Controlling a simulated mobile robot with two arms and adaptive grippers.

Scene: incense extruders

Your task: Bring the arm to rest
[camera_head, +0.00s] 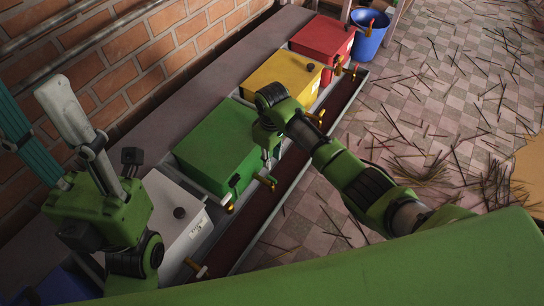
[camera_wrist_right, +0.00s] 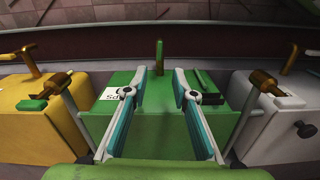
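My right gripper (camera_head: 268,148) hangs at the end of the arm from the right, over the far end of the green box (camera_head: 213,148); much of it is hidden behind my wrist. In the right wrist view my right gripper (camera_wrist_right: 160,78) is open and empty. Its teal-lined fingers stand apart, with the green box (camera_wrist_right: 140,90) behind them. I cannot tell whether they touch the box. My left gripper (camera_head: 48,128) is raised near the brick wall. Its pale finger and teal finger are spread apart with nothing between them.
A white box (camera_head: 168,203), yellow box (camera_head: 283,77) and red box (camera_head: 323,38) stand in line with the green one. Brass taps face a trough (camera_head: 285,205). A blue bucket (camera_head: 369,35) stands beyond. Thin sticks litter the tiled floor (camera_head: 395,100).

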